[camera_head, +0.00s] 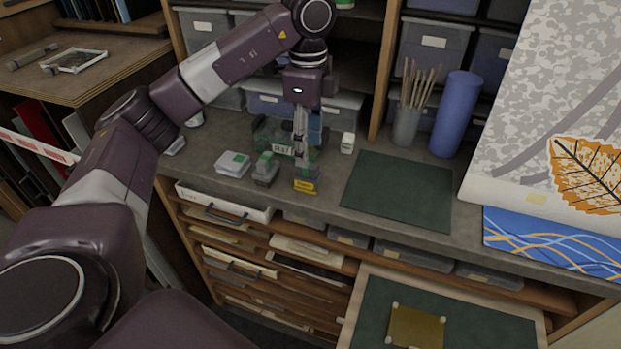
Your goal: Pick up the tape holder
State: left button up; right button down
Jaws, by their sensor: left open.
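A small grey-green holder (265,169), which looks like the tape holder, sits on the grey worktop. My left gripper (303,165) points down just to its right and is open. The two look apart, though the gap is hard to judge from this angle. A small yellow piece (305,186) shows at the fingertips; I cannot tell whether it lies on the worktop or touches them. My right gripper is not in view.
A white and green box (232,163) is left of the holder, and a greenish clear container (272,131) is behind it. A small white bottle (347,143), a brush cup (406,127) and a blue cylinder (455,115) stand to the right. The dark green mat (398,190) is bare.

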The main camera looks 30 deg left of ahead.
aim_at(307, 170)
pick_arm(q)
jog(key=f+p, duration=0.1)
jog(key=f, duration=0.2)
jog(key=f+p, duration=0.1)
jog(key=f, duration=0.3)
jog(key=shift+s+a+p, duration=0.15)
jog(key=shift+a+p, duration=0.05)
jog(key=shift+p, duration=0.2)
jog(key=shift+f, duration=0.4)
jog(key=shift+c, duration=0.4)
grip_shut()
jog(key=shift+r, duration=0.1)
